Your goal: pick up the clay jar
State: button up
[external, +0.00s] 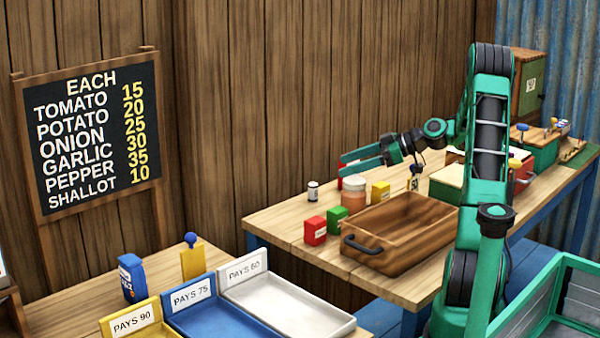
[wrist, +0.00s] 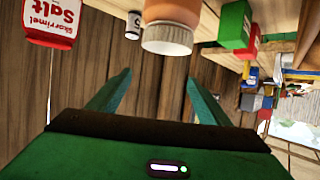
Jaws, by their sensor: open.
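The clay jar (external: 354,199) is an orange-pink jar with a pale lid, standing on the wooden table behind the long wooden box. In the wrist view the jar (wrist: 172,14) appears upside down at the top centre, its lid toward the fingers and its far end cut off by the frame edge. My gripper (external: 342,166) is open and empty, its two green fingers pointing left above the jar's lid in the external view. In the wrist view my gripper (wrist: 159,77) shows a clear gap between fingers, with the jar beyond the tips.
A red salt packet (wrist: 52,18) and a small white dark-lidded jar (external: 313,191) stand near the jar. The wooden box (external: 415,212) is in front. Bare tabletop (external: 275,222) lies left.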

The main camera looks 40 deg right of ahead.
aim_at(348, 180)
jog(key=shift+f, duration=2.35)
notch_tip(348, 180, down, 2)
jog(key=shift+f, duration=0.15)
jog(key=shift+x, duration=1.25)
jog(key=shift+w+a+f, duration=0.2)
jog(key=c, duration=1.3)
